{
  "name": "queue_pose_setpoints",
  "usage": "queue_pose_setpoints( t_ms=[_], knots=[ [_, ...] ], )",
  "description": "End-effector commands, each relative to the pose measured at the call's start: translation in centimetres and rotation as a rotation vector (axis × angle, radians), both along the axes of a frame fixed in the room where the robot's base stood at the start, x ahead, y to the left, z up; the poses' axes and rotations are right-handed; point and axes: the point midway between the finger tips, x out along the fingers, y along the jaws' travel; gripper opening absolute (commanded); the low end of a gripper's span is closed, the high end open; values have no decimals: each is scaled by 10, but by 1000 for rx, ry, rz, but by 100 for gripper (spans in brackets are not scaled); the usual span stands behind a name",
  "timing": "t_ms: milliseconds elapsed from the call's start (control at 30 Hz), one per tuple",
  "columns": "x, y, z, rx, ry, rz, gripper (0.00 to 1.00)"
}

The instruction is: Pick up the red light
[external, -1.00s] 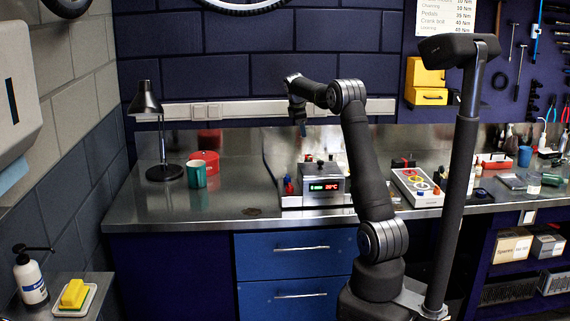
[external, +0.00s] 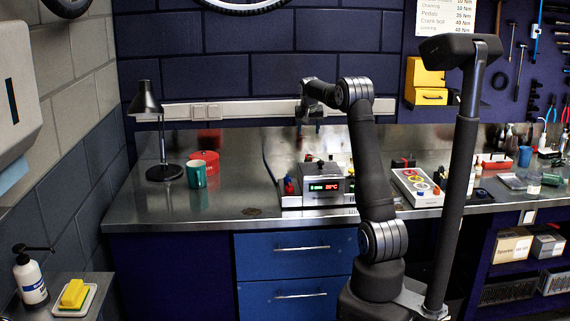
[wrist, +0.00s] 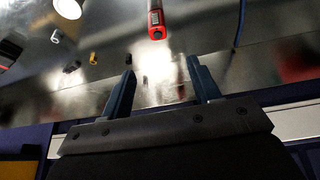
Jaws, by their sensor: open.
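My gripper (external: 308,128) points down above the back of the bench, behind the grey box with lit displays (external: 324,186). In the wrist view my gripper (wrist: 160,76) is open, with two blue fingers apart and nothing between them. Ahead of the fingertips, near the top edge, is a red-ended block with a dark face and grey body (wrist: 156,25); it may be the red light, but I cannot be sure. It is apart from the fingers. In the external view I cannot clearly pick out the red light.
A green mug (external: 196,174), a red rounded item (external: 205,158) and a black lamp (external: 163,168) stand to the left. A tray with coloured rings (external: 414,186) lies to the right. A dark blue cable (wrist: 241,22) and small yellow piece (wrist: 94,58) show near the gripper.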

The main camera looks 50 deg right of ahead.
Motion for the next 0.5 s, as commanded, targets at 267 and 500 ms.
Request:
queue_pose_setpoints(
  t_ms=[267, 500],
  knots=[
    [4, -8, -22, 24, -27, -72, 56],
    [16, -23, -71, 23, -26, -70, 56]
  ],
)
